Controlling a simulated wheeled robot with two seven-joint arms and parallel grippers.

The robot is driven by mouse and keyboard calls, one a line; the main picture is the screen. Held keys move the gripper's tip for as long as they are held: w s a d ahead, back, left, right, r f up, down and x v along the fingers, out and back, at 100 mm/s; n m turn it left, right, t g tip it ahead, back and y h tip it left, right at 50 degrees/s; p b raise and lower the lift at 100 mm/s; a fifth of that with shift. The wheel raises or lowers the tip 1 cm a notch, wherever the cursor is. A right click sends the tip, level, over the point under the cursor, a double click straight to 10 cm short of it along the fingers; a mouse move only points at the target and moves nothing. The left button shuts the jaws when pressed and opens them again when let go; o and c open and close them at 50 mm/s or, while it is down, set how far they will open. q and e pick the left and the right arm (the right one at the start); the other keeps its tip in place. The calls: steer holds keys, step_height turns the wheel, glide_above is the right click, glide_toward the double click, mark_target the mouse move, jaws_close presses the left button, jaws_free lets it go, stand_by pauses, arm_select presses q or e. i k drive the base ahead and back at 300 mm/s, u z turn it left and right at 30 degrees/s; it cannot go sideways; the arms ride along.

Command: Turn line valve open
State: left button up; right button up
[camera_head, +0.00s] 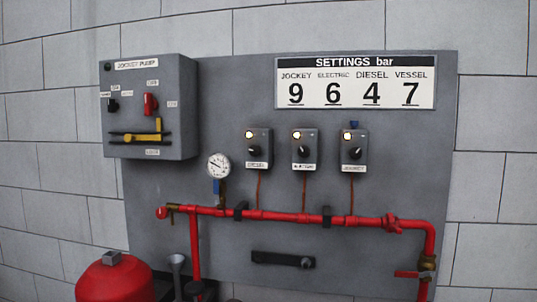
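A red pipe (275,214) runs across the grey panel. At its right end it bends down to a brass valve (427,263) with a red lever (411,274) that lies level, across the downward pipe. At the left end of the pipe is a small brass fitting (174,208) beside a red end cap (161,212). No label marks which of these is the line valve. Neither of my grippers is in view.
The jockey pump box (150,107) juts out at the upper left, with a yellow lever on it. Small switch boxes (304,149) and a settings sign (355,80) are on the panel. A black bar (282,259) is below the pipe. A red tank (115,280) stands at the lower left.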

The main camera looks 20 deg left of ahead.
mark_target(404, 274)
steer(key=k, duration=0.5)
steer(key=z, duration=1.7)
steer(key=i, duration=1.05)
steer(key=u, duration=2.1)
